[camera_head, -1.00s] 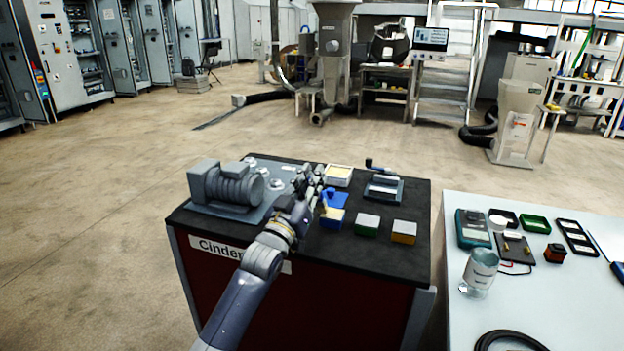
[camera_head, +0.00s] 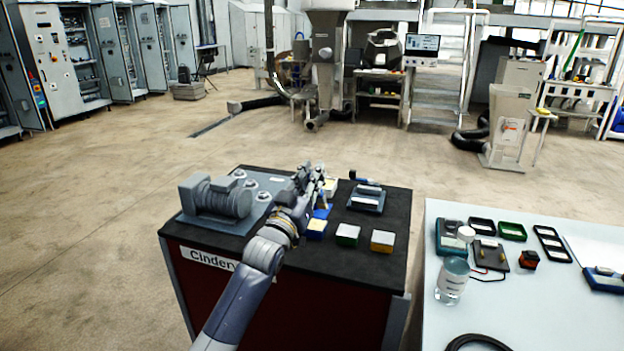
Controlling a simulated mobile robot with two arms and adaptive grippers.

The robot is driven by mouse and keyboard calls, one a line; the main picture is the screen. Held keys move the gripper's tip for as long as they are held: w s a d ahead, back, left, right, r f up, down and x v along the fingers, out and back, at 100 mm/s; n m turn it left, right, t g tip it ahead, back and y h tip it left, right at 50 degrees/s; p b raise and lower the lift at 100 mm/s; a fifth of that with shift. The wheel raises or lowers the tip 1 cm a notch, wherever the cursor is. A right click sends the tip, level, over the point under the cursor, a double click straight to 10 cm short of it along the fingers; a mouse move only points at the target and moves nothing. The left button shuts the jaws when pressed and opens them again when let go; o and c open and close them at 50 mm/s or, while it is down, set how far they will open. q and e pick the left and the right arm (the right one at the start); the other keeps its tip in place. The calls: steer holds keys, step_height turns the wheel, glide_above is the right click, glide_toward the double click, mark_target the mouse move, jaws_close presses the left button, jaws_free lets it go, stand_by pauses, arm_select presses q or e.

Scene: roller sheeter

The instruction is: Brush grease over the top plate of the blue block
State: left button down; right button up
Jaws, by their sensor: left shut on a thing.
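The blue block (camera_head: 316,231) stands near the middle of the black-topped bench, with a pale yellowish top plate. My left gripper (camera_head: 316,181) is above and behind it, shut on a thin thing, apparently the brush (camera_head: 323,197), whose tan end points down. The brush end shows behind the block's top, apart from it in the picture; its exact height is hard to tell. A small blue thing (camera_head: 322,212) lies just behind the block, partly hidden. My left forearm crosses the bench front. My right gripper is out of view.
A green block (camera_head: 347,235) and a yellow block (camera_head: 382,241) stand right of the blue one. A grey roller machine (camera_head: 216,199) is at left. A dark tray (camera_head: 366,201) lies behind. A pale table (camera_head: 500,308) with a jar (camera_head: 452,281) stands right.

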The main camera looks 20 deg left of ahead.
arm_select(q)
step_height(320, 180, up, 2)
steer(key=shift+p, duration=0.5)
steer(key=shift+r, duration=0.2)
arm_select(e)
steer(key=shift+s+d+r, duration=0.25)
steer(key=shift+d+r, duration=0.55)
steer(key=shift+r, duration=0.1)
